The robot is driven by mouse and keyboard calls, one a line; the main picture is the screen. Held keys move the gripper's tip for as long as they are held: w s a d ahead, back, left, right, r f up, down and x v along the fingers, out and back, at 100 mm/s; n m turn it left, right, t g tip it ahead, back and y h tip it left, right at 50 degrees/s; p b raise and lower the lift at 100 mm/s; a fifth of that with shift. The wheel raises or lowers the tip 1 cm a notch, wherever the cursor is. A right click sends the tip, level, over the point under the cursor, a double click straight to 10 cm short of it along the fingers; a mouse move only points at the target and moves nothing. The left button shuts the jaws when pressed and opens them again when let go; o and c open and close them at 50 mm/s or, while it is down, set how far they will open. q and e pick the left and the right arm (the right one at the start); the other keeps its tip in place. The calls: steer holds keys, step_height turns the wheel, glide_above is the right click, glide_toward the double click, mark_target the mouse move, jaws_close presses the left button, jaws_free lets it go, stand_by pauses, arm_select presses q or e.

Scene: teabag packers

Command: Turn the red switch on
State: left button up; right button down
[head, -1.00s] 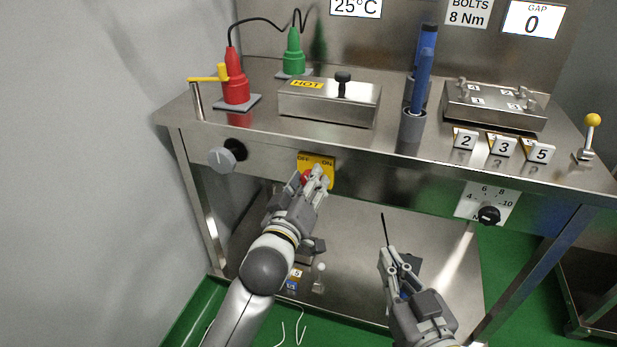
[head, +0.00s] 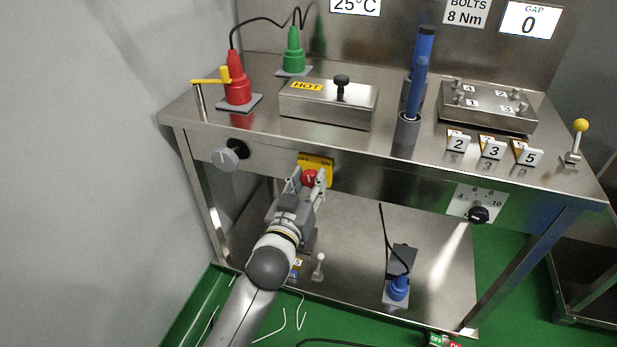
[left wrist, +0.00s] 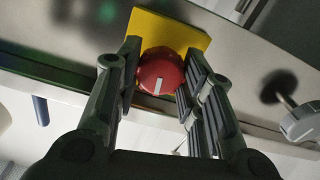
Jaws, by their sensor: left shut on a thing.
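The red switch (head: 309,178) is a round knob on a yellow plate (head: 318,161) marked OFF and ON, on the front panel of the steel bench. My left gripper (head: 308,175) is shut on the red switch, one finger on each side. In the left wrist view the red switch (left wrist: 161,75) sits between the fingers of my left gripper (left wrist: 160,60), with its white mark near the middle of its face. I cannot tell exactly which label the mark points to. My right gripper is not in view.
A grey knob (head: 226,158) is left of the switch and a black dial (head: 479,214) is to the right on the same panel. The bench top (head: 270,130) is above. A blue plug-like object (head: 397,288) stands on the lower shelf.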

arm_select(q)
steer(key=shift+r+m+p, duration=0.1)
steer(key=shift+m+p, duration=0.8)
steer(key=shift+m, duration=0.2)
steer(key=m+p, duration=0.2)
steer(key=shift+m, duration=0.4)
steer(key=m+p, duration=0.1)
steer(key=m, duration=0.2)
steer(key=shift+m+p, duration=0.3)
steer(key=shift+m, duration=1.2)
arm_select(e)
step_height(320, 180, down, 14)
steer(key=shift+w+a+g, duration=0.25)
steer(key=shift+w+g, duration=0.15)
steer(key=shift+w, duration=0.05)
arm_select(q)
steer(key=o, duration=1)
steer(key=shift+o, duration=0.2)
steer(key=v, duration=1.2)
